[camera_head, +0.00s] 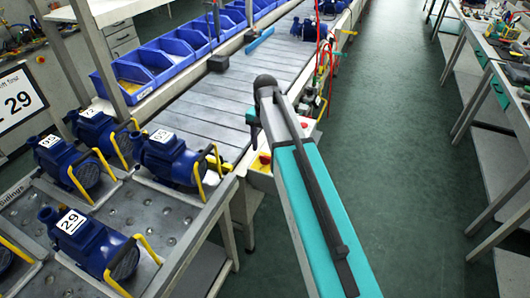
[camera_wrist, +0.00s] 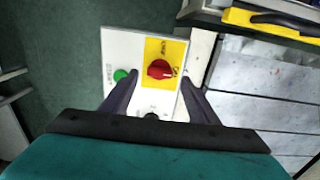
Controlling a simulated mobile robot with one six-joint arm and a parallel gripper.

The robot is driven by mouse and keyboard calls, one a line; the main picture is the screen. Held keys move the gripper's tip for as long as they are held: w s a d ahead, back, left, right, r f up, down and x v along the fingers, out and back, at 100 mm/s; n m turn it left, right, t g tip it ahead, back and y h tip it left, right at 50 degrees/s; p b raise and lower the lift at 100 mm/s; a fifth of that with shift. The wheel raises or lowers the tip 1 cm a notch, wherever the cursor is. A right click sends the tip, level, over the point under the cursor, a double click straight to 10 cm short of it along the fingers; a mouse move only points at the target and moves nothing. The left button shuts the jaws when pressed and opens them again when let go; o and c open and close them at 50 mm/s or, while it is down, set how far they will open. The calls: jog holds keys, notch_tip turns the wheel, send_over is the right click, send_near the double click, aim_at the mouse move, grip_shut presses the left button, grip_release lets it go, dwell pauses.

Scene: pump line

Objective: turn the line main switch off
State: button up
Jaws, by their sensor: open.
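The line main switch is a red rotary knob (camera_wrist: 160,69) on a yellow plate (camera_wrist: 154,52), fixed to a white control panel (camera_wrist: 118,48). Small markings sit above and right of the knob, too small to read surely; I cannot tell its setting. In the head view the red knob (camera_head: 265,158) shows on the yellow plate at the conveyor's near end. My gripper (camera_wrist: 158,80) is open. Its two dark fingers lie on either side of the knob in the picture, with nothing held; contact is not clear. In the head view my gripper (camera_head: 254,138) is partly hidden by my arm.
A green button (camera_wrist: 121,75) is left of the switch and a dark button (camera_wrist: 152,116) below it. The slatted conveyor (camera_head: 222,92) runs behind. Blue pumps (camera_head: 88,243) stand on a perforated rack at left. The green aisle floor (camera_head: 395,150) at right is clear.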

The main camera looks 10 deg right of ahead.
aim_at(265, 156)
jog(key=shift+f, duration=1.65)
jog(key=c, duration=1)
